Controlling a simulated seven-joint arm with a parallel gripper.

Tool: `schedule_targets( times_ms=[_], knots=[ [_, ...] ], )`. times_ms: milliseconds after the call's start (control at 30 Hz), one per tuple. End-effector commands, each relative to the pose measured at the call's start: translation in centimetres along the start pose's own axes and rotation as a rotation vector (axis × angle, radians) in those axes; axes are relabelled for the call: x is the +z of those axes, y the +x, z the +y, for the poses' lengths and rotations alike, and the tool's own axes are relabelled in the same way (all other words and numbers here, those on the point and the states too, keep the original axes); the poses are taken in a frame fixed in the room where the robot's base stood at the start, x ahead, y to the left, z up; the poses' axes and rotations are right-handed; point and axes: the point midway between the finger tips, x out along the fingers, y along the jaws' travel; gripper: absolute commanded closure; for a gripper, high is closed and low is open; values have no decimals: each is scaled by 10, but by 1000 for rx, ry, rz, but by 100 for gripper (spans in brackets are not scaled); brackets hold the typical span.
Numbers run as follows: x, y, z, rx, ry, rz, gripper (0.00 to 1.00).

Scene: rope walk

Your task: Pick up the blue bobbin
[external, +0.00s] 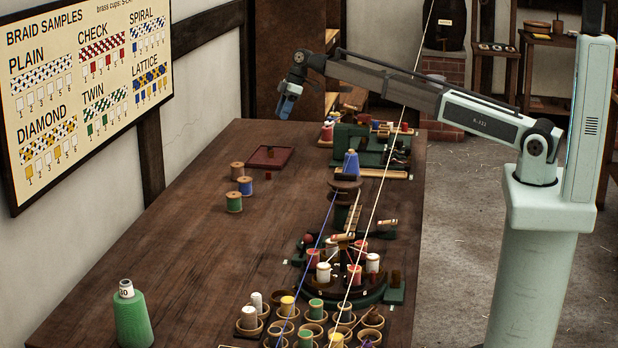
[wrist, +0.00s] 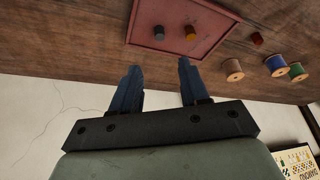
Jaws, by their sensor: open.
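The blue bobbin (external: 245,186) stands on the table between a tan bobbin (external: 237,171) and a green bobbin (external: 234,202). In the wrist view the blue bobbin (wrist: 276,66) is at the upper right, with the tan bobbin (wrist: 232,70) to its left and the green bobbin (wrist: 298,71) to its right. My gripper (external: 284,112) is above the far part of the table, beyond and to the right of the blue bobbin. In the wrist view its two fingers (wrist: 159,70) are spread apart with nothing between them.
A dark red tray (external: 289,151) lies near the bobbins; in the wrist view it holds small grey and orange pieces. A small red piece (external: 268,176) lies beside it. Braiding gear, a blue cone (external: 351,166) and strung cords line the right side. The table's left middle is clear.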

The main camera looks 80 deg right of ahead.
Motion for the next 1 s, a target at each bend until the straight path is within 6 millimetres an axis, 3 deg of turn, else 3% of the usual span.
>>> schedule_targets(
  times_ms=[500,867,1000],
  knots=[
    [0,0,0,0,0,0,54],
    [0,0,0,0,0,0,20],
    [0,0,0,0,0,0,20]
  ],
)
